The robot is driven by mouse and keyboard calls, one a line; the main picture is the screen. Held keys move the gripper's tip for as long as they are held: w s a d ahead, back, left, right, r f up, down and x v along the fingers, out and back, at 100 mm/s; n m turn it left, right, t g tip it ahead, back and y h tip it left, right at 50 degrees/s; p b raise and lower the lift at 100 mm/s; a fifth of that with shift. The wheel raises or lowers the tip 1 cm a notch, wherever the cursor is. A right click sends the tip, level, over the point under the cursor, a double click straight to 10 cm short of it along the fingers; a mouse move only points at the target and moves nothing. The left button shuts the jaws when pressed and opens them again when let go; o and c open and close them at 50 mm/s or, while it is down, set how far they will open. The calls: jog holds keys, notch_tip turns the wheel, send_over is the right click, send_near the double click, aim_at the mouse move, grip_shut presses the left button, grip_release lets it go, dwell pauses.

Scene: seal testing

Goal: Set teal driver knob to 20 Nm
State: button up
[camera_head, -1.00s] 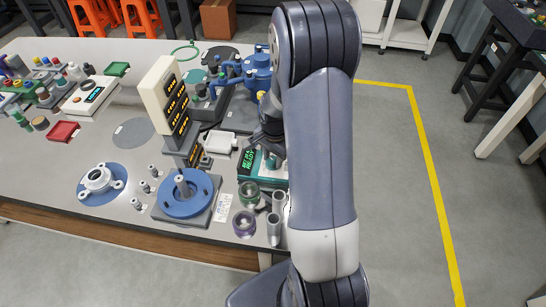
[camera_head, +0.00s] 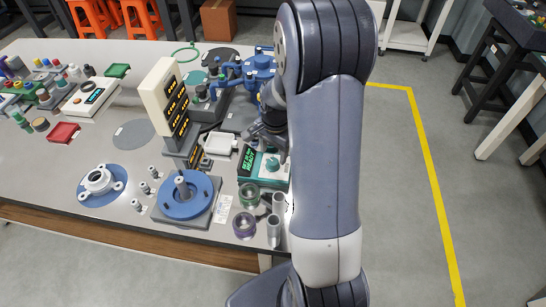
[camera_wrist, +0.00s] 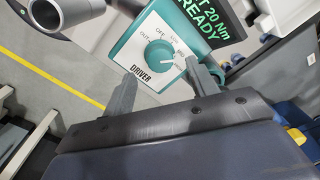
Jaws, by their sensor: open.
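The teal driver unit (camera_head: 246,183) stands near the table's right edge, with its round teal knob (camera_head: 272,165) in plain view. In the wrist view the knob (camera_wrist: 158,53) sits on a white dial face marked DRIVER, with OFF, OUT and smaller marks around it. I cannot read its pointer for certain. The unit's dark display (camera_wrist: 205,32) shows green text, with 20 Nm and READY legible. My gripper (camera_wrist: 162,68) is open and empty, its two fingers apart, one toward each side of the knob in the picture. They do not appear to touch it.
Metal tubes (camera_head: 274,230) and green and purple ringed cups (camera_head: 244,225) stand in front of the driver. Blue valve equipment (camera_head: 260,68) stands behind.

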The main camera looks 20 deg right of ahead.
aim_at(274, 162)
notch_tip(274, 162, up, 7)
jog(key=shift+s, duration=0.15)
dwell(0.9)
